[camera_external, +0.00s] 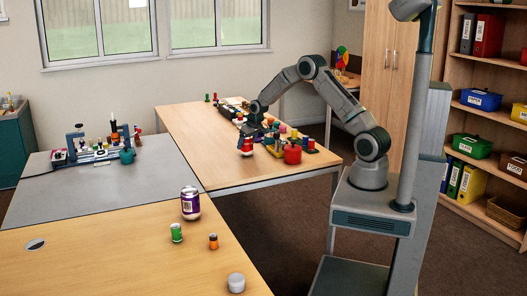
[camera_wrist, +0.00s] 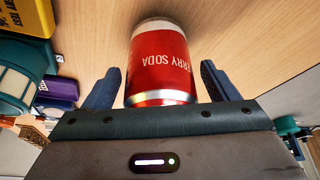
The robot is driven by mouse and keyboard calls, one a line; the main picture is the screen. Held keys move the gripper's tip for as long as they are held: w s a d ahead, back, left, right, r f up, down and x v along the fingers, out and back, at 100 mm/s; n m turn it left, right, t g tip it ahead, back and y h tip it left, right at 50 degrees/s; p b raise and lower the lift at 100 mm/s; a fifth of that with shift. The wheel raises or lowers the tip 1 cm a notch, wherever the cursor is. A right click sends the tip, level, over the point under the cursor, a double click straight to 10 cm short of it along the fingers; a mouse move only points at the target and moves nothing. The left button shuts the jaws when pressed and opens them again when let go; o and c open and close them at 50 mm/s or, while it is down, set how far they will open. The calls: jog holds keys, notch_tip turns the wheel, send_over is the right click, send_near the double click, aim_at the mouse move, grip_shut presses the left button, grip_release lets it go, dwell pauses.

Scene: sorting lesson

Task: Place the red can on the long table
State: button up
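My gripper is open. In the external view my gripper (camera_external: 258,116) is low over the far wooden table (camera_external: 190,125). A small red and white object (camera_external: 246,146), probably the can, shows just below it. A nearer wooden table (camera_external: 100,255) is at the lower left.
A red pot (camera_external: 292,153) and several small coloured items crowd the far table near my gripper. A grey table (camera_external: 95,195) adjoins.

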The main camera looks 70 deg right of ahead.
jog(key=shift+r, duration=0.45)
jog(key=v, duration=1.1)
jog(key=s+a+r+n, duration=0.2)
jog(key=s+a+r, duration=0.6)
jog(key=s+a, duration=0.45)
jog(key=s+a+g, duration=0.1)
jog(key=s+a, duration=0.4)
jog(key=s, duration=0.5)
jog(key=s+a+n+y, duration=0.1)
jog(key=s+a, duration=0.4)
jog(key=s, duration=0.5)
jog(key=shift+s+g, duration=0.3)
jog(key=shift+g, duration=0.1)
